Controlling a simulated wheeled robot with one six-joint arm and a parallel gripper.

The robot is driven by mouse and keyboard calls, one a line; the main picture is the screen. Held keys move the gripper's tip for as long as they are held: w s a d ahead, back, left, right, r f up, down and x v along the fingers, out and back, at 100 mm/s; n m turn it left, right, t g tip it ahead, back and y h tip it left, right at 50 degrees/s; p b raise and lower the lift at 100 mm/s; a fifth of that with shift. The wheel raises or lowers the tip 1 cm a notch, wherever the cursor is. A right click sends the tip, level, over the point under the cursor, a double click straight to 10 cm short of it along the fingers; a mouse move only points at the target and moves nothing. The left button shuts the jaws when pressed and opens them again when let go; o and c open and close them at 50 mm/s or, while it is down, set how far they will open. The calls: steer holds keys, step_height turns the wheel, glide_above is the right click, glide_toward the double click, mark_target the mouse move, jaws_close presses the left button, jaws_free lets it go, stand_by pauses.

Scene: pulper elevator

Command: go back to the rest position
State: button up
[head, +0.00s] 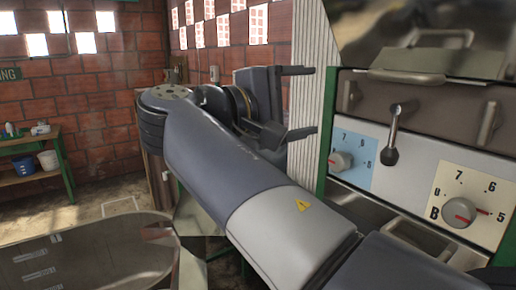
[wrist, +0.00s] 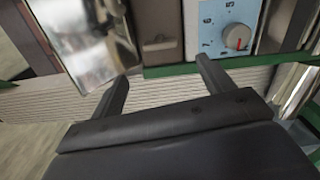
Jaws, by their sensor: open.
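My gripper (head: 297,101) is at the far end of my arm, left of the machine's control panel in the head view. Its two dark fingers are spread apart with nothing between them. In the wrist view my gripper (wrist: 164,82) is also open and empty, in front of a green frame edge and a ribbed pale panel. The control panel (head: 412,178) carries a dial on a blue plate (head: 354,160), a lever (head: 392,140) and a dial marked B (head: 459,212). The blue plate also shows in the wrist view (wrist: 222,28), beyond the fingers.
A ribbed white column (head: 312,50) stands close behind the gripper. A metal basin (head: 90,255) is at the lower left. A green table (head: 30,145) with a blue bin and a white bucket stands by the brick wall. Open floor lies between them.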

mark_target(345, 97)
steer(key=shift+m, duration=0.4)
steer(key=x, duration=1)
steer(key=shift+w+d+f+p, duration=0.15)
steer(key=shift+d+f+p, duration=0.05)
steer(key=shift+d+p, duration=0.1)
steer(key=shift+f+m+b, duration=0.1)
steer(key=shift+m+b, duration=0.4)
steer(key=shift+b, duration=0.05)
steer(key=shift+a+r+n+p, duration=0.15)
steer(key=shift+r+n+p, duration=0.25)
steer(key=shift+p, duration=0.5)
steer(key=shift+r+n+p, duration=0.1)
steer(key=shift+n+p, duration=0.2)
steer(key=shift+a+f, duration=0.1)
steer(key=shift+f, duration=0.1)
steer(key=shift+b+v, duration=0.3)
steer(key=shift+v, duration=0.55)
steer(key=shift+f, duration=0.1)
